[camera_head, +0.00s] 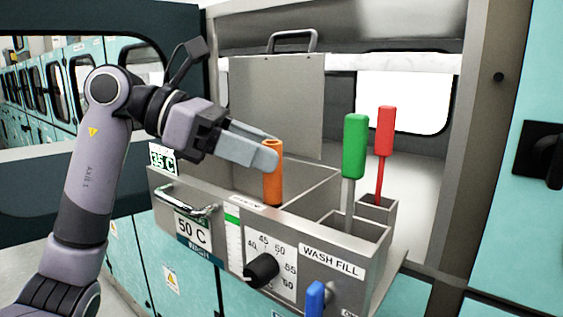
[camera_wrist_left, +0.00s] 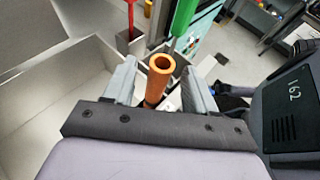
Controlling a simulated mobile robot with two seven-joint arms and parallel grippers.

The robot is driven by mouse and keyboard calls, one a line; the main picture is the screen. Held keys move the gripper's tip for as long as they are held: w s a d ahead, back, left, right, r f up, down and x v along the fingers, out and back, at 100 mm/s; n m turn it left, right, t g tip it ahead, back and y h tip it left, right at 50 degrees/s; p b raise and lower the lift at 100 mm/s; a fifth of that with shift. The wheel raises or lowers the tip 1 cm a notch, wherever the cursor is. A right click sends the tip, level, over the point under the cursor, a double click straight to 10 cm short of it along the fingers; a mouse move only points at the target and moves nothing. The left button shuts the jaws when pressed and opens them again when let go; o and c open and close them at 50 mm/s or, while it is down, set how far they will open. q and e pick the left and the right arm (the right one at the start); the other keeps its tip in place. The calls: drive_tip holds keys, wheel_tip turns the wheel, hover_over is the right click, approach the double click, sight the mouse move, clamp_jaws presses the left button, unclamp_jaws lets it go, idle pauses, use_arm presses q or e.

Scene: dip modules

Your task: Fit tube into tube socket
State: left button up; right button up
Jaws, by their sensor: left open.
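The orange tube (camera_head: 272,172) stands upright at the front edge of the open wash basin, with its hollow top end showing. Its lower end is hidden behind the basin's front panel in the head view. My left gripper (camera_head: 268,154) is at the tube's upper part. In the left wrist view the tube (camera_wrist_left: 161,74) stands between the two grey fingers of my left gripper (camera_wrist_left: 160,85), with gaps on both sides. The tube socket cannot be made out; the tube's base is out of sight. My right gripper is not in view.
A green-handled tool (camera_head: 354,148) and a red-handled tool (camera_head: 384,132) stand in small metal wells on the right. The basin's raised lid (camera_head: 275,105) is behind the gripper. A black dial (camera_head: 262,269) and a blue tap handle (camera_head: 315,298) stick out in front.

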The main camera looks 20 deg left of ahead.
use_arm(q)
drive_tip(key=b+v, duration=0.1)
drive_tip(key=v, duration=0.7)
drive_tip(key=shift+a, duration=0.1)
